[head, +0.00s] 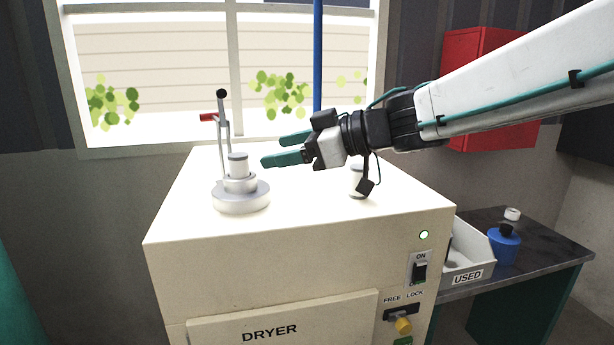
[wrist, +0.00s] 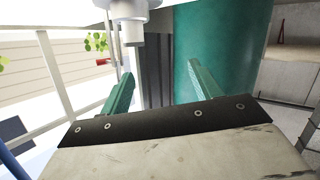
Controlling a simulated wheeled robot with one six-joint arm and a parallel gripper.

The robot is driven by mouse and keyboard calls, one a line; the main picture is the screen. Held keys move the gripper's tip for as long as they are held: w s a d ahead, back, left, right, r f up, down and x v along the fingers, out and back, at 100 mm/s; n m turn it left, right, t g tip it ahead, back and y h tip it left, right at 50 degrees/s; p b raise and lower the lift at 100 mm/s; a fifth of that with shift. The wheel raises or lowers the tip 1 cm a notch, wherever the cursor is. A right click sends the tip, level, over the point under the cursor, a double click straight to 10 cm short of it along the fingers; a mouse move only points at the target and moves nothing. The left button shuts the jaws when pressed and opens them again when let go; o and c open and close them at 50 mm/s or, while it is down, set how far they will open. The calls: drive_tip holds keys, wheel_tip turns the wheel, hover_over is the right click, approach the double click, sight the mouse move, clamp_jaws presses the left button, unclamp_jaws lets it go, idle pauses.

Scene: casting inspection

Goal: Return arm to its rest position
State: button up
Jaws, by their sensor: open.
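My gripper (head: 272,150) is above the top of the dryer (head: 300,225), its two green fingers apart and pointing left. Nothing is between the fingers. The fingers also show open in the wrist view (wrist: 161,70). The arm reaches in from the upper right. Left of the fingertips, a round silver fixture (head: 241,200) with a grey-capped cylinder (head: 238,165) stands on the dryer, apart from the gripper. Part of a pale round piece (wrist: 127,12) shows at the top of the wrist view.
A small pale cylinder (head: 357,181) stands below my wrist, partly hidden by a cable. A lever with a black knob (head: 222,94) rises behind the fixture. A red cabinet (head: 465,62) hangs behind the arm. A USED bin (head: 467,277) and blue bottle (head: 503,245) sit right.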

drive_tip(key=w+d+r+m+t+h, duration=0.1)
drive_tip(key=w+d+m+t+h, duration=0.25)
drive_tip(key=d, duration=0.25)
drive_tip(key=w+d+r+m+t+h, duration=0.2)
drive_tip(key=d+m+t, duration=0.1)
drive_tip(key=d+t, duration=0.25)
drive_tip(key=s+d+f+m+h, duration=0.2)
drive_tip(key=d+h, duration=0.1)
drive_tip(key=d, duration=0.2)
drive_tip(key=s+d+f+m+g+h, duration=0.1)
drive_tip(key=s+d+f+m+h, duration=0.15)
drive_tip(key=d, duration=0.35)
drive_tip(key=s+d+f+m+h, duration=0.1)
drive_tip(key=d+f+m+h, duration=0.1)
drive_tip(key=d+h, duration=0.25)
drive_tip(key=s+d+f+m+g+h, duration=0.1)
drive_tip(key=s+d+f+m+g, duration=0.2)
drive_tip(key=s+d+f+g, duration=0.45)
drive_tip(key=s+a+f+g+y, duration=0.1)
drive_tip(key=s+a+f+g, duration=0.1)
drive_tip(key=s, duration=0.7)
drive_tip(key=s+a+f+g+y, duration=0.1)
drive_tip(key=s+f, duration=0.3)
drive_tip(key=s, duration=0.4)
drive_tip(key=shift+s+a+g, duration=0.4)
drive_tip(key=shift+a+g, duration=0.15)
drive_tip(key=shift+a, duration=0.2)
